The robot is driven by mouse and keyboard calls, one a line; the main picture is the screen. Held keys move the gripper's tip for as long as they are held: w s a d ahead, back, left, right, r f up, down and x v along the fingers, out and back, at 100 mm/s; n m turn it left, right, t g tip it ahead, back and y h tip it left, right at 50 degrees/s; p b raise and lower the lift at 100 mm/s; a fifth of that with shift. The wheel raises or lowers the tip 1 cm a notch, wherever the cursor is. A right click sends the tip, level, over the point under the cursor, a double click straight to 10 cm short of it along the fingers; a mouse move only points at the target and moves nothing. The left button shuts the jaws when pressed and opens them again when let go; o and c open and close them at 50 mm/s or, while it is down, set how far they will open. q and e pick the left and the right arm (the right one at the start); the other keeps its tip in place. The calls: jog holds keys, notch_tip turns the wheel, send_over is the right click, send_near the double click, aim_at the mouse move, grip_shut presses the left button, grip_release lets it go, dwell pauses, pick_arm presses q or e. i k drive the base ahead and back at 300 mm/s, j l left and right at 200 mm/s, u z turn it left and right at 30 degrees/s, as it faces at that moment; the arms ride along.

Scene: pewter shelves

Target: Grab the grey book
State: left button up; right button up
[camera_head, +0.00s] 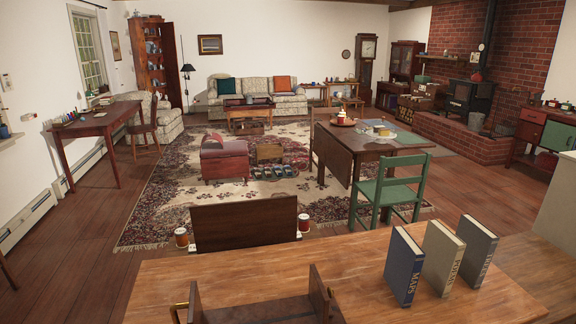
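Three books stand upright side by side on the wooden table (240,270) in front of me, with small gaps between them. The right one is a slate-grey book (474,250) with lettering on its spine that is too small to read surely. The middle one is a beige book (443,257). The left one is a dark blue book (404,266) with "MAPS" on its spine. Neither of my grippers shows in the head view, and nothing touches the books.
A dark wooden holder (258,312) with two upright ends and brass handles sits at the near table edge, partly cut off. The tabletop between it and the books is clear. Beyond the table are a green chair (391,188) and a dark wooden table (340,152).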

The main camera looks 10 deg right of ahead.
aim_at(481, 243)
jog(key=z, duration=1.6)
jog(key=i+l+u, duration=0.1)
jog(key=u, duration=0.9)
jog(key=l+u, duration=0.7)
jog(key=l, duration=0.2)
jog(key=l+u, duration=0.3)
jog(key=l, duration=0.6)
